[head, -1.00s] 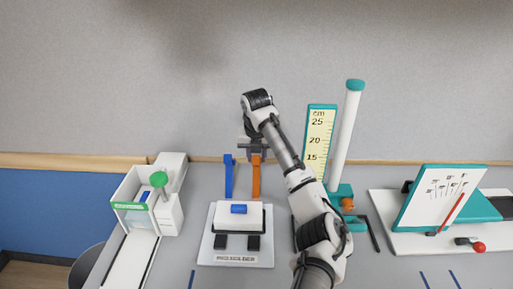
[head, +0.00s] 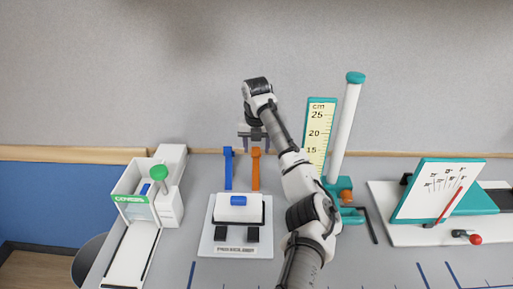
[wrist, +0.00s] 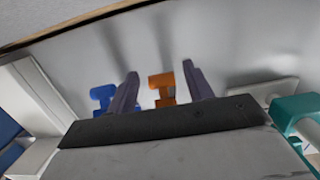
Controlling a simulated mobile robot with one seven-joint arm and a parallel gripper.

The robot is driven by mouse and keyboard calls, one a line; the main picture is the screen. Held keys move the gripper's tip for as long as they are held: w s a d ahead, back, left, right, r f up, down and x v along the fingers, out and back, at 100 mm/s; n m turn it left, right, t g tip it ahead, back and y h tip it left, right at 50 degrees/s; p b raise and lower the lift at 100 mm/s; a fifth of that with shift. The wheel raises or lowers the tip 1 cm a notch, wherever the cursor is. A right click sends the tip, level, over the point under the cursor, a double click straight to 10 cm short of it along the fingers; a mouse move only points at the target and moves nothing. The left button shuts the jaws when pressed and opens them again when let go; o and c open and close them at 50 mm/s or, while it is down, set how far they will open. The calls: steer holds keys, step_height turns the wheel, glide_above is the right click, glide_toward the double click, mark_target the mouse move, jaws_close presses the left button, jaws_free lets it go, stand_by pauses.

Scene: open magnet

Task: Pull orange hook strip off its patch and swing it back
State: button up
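The orange strip (head: 256,172) extends back from behind a white device (head: 212,240), with its wider end away from the device. A blue strip (head: 228,172) runs beside it on the left. Two dark square patches (head: 221,233) show bare on the device's front, with no strip over them. In the wrist view, the orange strip (wrist: 161,84) appears between the two spread fingers, and the blue strip (wrist: 102,95) lies outside the left finger.
A teal ruler (head: 319,135) and a tall white tube (head: 346,130) stand just right of my arm. A white box device with a green knob (head: 158,172) is at left. A teal-and-white board (head: 440,195) stands at right. A wall is close behind.

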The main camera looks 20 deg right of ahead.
steer(key=shift+f, duration=0.2)
steer(key=shift+s+r, duration=0.1)
steer(key=shift+r, duration=0.05)
step_height(320, 180, up, 14)
steer(key=s+b, duration=0.1)
steer(key=b, duration=0.1)
steer(key=shift+s+a+f, duration=0.25)
steer(key=shift+a, duration=0.05)
